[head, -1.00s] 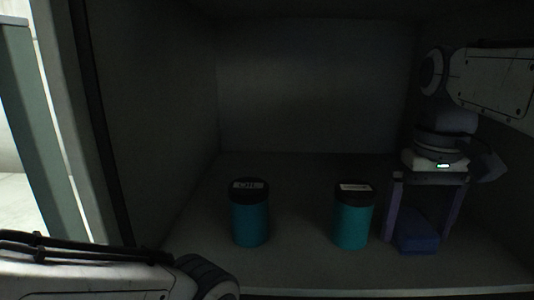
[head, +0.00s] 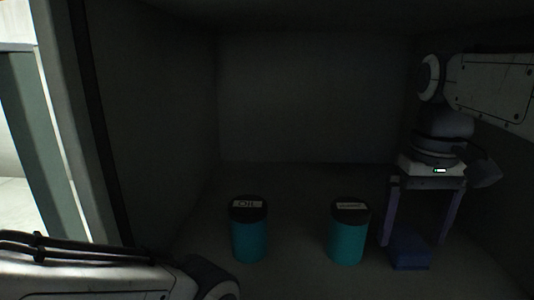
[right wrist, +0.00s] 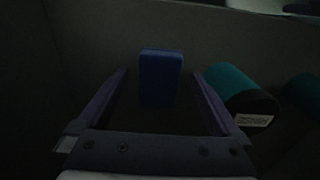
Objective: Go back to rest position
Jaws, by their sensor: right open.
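My right gripper (head: 418,240) hangs pointing down at the right inside a dark compartment. Its two purple fingers are spread apart and hold nothing. A blue block (head: 410,254) stands on the compartment floor below and between the fingers. In the right wrist view the block (right wrist: 160,76) shows beyond the open fingers (right wrist: 162,90), and I see no contact. My left arm (head: 90,280) crosses the bottom left of the head view, and its gripper is out of the frame.
Two teal canisters with black labelled lids stand upright on the floor, one at centre left (head: 249,240) and one (head: 346,240) left of my right gripper. Walls close in the back and sides. A bright opening shows at the far left. Floor between the canisters is clear.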

